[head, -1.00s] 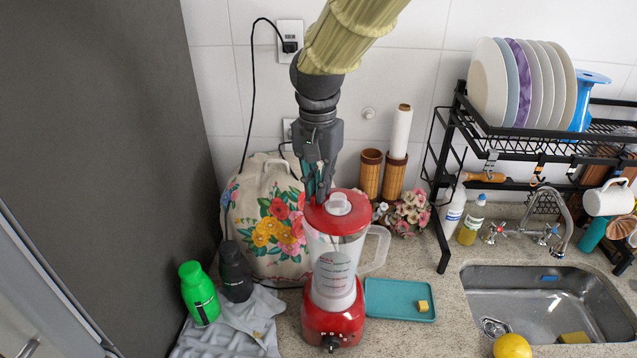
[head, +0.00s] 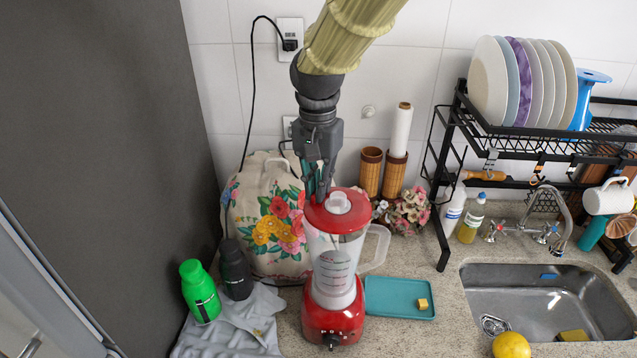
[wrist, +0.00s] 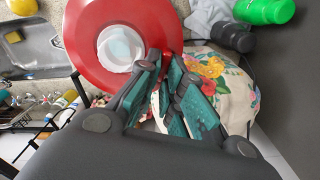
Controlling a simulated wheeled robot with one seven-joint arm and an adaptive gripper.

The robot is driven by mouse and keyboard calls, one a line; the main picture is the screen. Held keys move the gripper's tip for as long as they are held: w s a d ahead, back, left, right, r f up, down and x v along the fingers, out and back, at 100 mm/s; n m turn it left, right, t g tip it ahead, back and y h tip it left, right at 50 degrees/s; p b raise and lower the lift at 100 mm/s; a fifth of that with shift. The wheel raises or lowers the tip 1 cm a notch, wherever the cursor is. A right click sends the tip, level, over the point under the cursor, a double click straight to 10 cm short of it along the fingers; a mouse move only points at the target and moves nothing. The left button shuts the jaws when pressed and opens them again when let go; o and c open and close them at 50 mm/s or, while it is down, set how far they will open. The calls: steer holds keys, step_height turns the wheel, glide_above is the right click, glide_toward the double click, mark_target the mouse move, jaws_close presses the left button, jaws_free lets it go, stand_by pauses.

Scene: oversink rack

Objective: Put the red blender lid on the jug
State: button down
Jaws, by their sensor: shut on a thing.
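The red blender lid (head: 338,211), with a whitish cap in its middle, sits at the top of the clear jug (head: 334,262); from here I cannot tell if it is fully seated. The jug stands upright on the red blender base (head: 333,322), its handle to the right. My gripper (head: 318,198) points down at the lid's back left edge, shut on its rim. In the wrist view the lid (wrist: 88,50) fills the upper left and my gripper's teal finger pads (wrist: 168,92) meet its edge. The jug is hidden under the lid there.
A floral bag (head: 262,225) stands behind left, with green (head: 200,292) and black (head: 236,270) bottles near it. A teal tray (head: 385,306) lies right of the blender. Bamboo holders (head: 394,176) and flowers (head: 410,210) stand behind. The sink (head: 540,275) and dish rack are farther right.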

steer(key=shift+f+p, duration=0.3)
steer(key=shift+f, duration=1.05)
stand_by(3.0)
steer(key=c, duration=1.5)
jaws_free()
steer(key=shift+o, duration=0.3)
steer(key=o, duration=0.5)
steer(key=shift+c, duration=0.2)
steer(key=shift+r, duration=0.1)
steer(key=shift+r, duration=3.45)
